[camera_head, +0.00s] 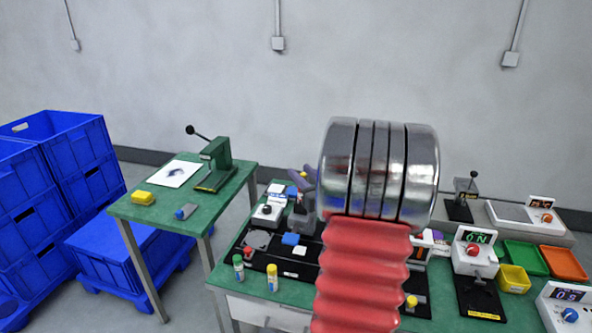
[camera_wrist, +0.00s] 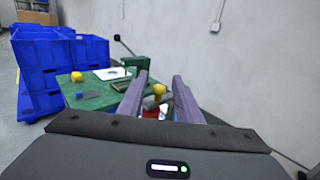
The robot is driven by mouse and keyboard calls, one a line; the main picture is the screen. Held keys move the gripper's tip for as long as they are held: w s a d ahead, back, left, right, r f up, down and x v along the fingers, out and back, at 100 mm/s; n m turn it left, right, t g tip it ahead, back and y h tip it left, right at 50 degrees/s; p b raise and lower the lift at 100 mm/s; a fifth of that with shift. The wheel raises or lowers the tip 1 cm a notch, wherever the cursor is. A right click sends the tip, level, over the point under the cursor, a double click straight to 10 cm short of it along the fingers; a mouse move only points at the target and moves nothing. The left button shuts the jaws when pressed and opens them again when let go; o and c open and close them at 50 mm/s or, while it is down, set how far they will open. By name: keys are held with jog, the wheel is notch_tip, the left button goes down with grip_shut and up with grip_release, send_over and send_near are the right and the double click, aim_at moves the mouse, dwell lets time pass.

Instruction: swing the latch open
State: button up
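My gripper (camera_wrist: 160,77) is open, its two purple-grey fingers apart in the wrist view. A yellow knob (camera_wrist: 159,90) on a grey bar (camera_wrist: 153,102) shows between the fingers, with a gap on each side. It may be the latch handle; I cannot tell for sure, nor how deep it sits between the fingers. In the head view my gripper (camera_head: 302,177) is just left of my silver wrist, above the back of the green bench (camera_head: 228,276). My arm hides the middle of the bench there, and no latch shows clearly.
A white box with a black knob (camera_head: 268,213) and a black plate with blue and white blocks lie near my gripper. Yellow-capped and green-capped bottles (camera_head: 238,267) stand at the front edge. A side table (camera_head: 160,219) holds a green press (camera_head: 216,163). Blue crates (camera_head: 88,180) stand left.

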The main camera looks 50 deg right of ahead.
jog(key=x, duration=0.3)
jog(key=shift+w+d, duration=0.1)
jog(key=shift+w, duration=0.15)
jog(key=shift+c, duration=0.5)
grip_shut()
